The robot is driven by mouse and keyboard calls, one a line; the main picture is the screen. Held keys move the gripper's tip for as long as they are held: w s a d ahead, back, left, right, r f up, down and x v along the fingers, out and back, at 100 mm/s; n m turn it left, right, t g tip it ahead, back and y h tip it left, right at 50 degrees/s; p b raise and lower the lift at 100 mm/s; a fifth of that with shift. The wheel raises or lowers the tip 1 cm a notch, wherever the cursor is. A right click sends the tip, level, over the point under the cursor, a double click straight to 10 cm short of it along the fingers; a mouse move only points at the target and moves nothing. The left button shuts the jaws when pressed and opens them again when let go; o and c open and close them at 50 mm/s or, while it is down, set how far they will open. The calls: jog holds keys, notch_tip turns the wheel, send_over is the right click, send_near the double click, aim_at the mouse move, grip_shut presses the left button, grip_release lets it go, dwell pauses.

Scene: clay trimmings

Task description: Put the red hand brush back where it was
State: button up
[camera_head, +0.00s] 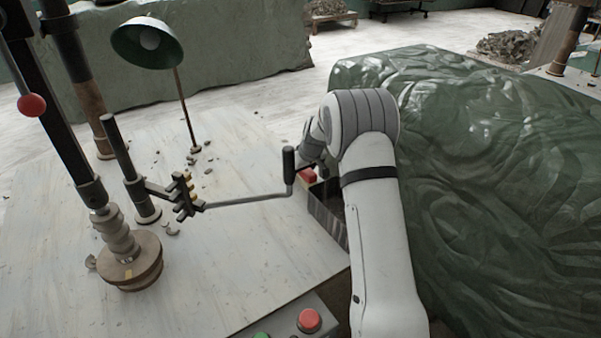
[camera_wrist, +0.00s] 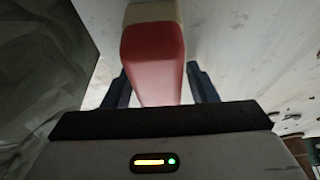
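The red hand brush (camera_wrist: 152,52) fills the middle of the wrist view, with a red body and a pale beige part at its far end. My gripper (camera_wrist: 155,75) has one dark finger on each side of it, and the fingertips meet its sides. It looks shut on the brush. In the head view a small part of the red brush (camera_head: 308,175) shows beside a dark open-topped box (camera_head: 328,215). My arm hides the gripper's fingers and most of the brush there. Whether the brush touches the surface below cannot be told.
A crank arm with a black handle (camera_head: 289,170) reaches across the pale table (camera_head: 230,255) close to my gripper. A green lamp (camera_head: 148,43) and a post stand at left. A button panel (camera_head: 300,318) is in front. A large green covered mound (camera_head: 490,180) fills the right.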

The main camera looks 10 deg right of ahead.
jog(key=shift+o, duration=0.5)
jog(key=shift+r, duration=0.1)
jog(key=shift+r, duration=0.25)
jog(key=v, duration=1.1)
jog(key=shift+s+d+r, duration=0.15)
jog(key=shift+s+r, duration=0.1)
